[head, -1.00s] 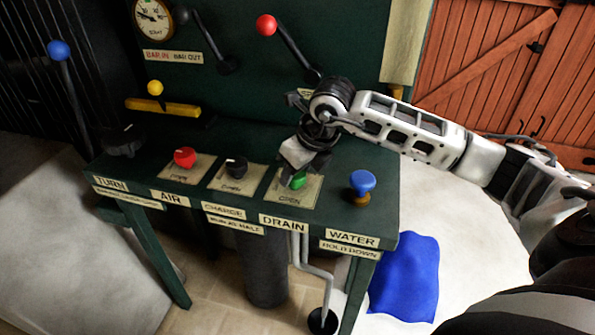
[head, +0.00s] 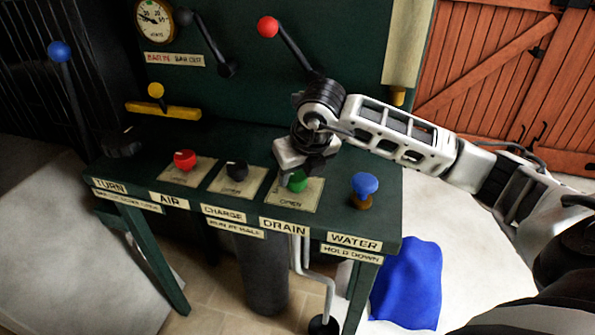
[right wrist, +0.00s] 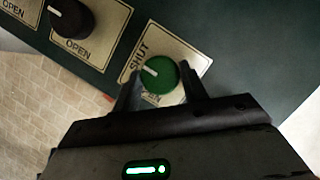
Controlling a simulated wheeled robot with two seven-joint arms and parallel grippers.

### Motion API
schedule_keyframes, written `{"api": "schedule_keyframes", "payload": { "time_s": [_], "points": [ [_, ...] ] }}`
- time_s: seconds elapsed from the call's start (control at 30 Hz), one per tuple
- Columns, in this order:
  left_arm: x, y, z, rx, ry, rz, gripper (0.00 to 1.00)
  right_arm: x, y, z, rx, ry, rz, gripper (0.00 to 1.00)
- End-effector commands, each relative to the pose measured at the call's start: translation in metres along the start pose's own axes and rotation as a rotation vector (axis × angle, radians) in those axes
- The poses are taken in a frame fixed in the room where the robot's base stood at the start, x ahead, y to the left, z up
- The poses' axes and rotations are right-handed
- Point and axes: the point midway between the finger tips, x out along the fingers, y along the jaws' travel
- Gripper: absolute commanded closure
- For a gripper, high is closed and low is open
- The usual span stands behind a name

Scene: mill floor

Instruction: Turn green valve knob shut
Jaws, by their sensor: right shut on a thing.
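The green valve knob (head: 297,182) is on the pale DRAIN plate at the front right of the green bench. My right gripper (head: 300,175) comes down over it from behind and hides part of it in the head view. In the right wrist view the green knob (right wrist: 159,76) sits between the two dark fingers of the right gripper (right wrist: 160,90), which are shut on its sides. The knob's white mark points up and left, toward the word SHUT on the plate (right wrist: 180,50). The word OPEN is partly hidden below the knob. My left gripper is not in view.
A black knob (head: 237,170) and a red knob (head: 184,160) are to the left on the bench. A blue-topped plunger (head: 365,186) stands close to the right. A red-balled lever (head: 268,27) rises behind. A blue cloth (head: 407,283) lies on the floor.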

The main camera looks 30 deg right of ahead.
Motion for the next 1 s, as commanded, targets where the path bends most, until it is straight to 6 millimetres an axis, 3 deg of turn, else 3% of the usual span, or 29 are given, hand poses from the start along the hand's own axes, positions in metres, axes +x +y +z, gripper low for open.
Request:
{"api": "schedule_keyframes", "payload": {
  "time_s": [0.1,0.13,0.2,0.57,0.77,1.0],
  "points": [
    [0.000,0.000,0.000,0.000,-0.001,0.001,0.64,-0.001,0.000,0.001,0.003,-0.002,0.000,0.80],
    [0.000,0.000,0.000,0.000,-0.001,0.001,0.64,-0.001,0.000,0.001,0.003,-0.002,0.000,0.49],
    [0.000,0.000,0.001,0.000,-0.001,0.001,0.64,-0.001,0.000,0.001,0.002,-0.002,0.000,0.35],
    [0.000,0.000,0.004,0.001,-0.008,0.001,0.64,-0.006,0.000,0.001,0.000,-0.003,0.001,0.35],
    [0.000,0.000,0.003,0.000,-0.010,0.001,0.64,-0.040,0.000,0.002,-0.001,-0.007,0.000,0.35],
    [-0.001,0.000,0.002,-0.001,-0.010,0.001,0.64,-0.100,0.000,0.002,-0.001,-0.008,0.000,0.35]
  ]
}}
